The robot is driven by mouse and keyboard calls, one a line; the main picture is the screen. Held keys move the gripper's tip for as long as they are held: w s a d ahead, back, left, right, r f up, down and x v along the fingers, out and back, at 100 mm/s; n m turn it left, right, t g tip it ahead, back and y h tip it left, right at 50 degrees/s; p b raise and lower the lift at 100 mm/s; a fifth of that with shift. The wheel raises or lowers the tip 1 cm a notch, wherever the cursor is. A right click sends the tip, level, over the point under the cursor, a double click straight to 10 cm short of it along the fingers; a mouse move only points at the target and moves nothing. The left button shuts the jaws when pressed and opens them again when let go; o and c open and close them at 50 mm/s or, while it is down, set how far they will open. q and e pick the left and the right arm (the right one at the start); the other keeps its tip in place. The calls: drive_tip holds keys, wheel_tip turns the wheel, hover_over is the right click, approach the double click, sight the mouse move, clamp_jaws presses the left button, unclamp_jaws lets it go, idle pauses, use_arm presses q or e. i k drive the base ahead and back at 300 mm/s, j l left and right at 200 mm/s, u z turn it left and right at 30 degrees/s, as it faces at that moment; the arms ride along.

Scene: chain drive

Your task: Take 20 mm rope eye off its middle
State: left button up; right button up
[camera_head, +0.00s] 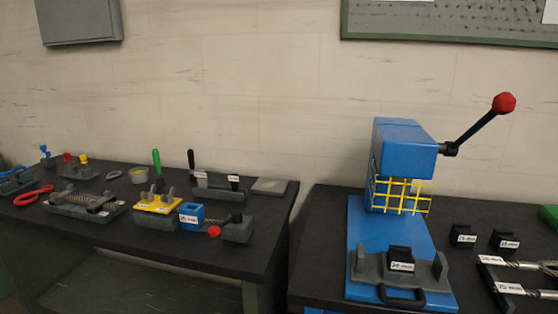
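Two steel ropes lie on the right bench at the right edge, each with a white tag. The lower rope (540,294) has a tag that seems to read 20 mm; the upper rope (525,265) has a tag too small to read surely. Both run out of the picture, so I cannot see a whole eye or what its middle rests on. A dark block with a tag seeming to read 20 mm (401,254) sits in the grey holder (372,268) at the foot of the blue press. Neither of my grippers shows.
The blue press (404,145) has a yellow grid guard (403,196) and a red-knobbed lever (503,104). Two black tagged blocks (463,236) (505,241) stand right of it. The left bench (130,232) carries tools and fixtures. A gap separates the benches.

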sight(541, 265)
drive_tip(key=z, duration=1.6)
drive_tip(key=l+u, duration=0.4)
drive_tip(key=l, duration=0.8)
drive_tip(key=k, duration=0.05)
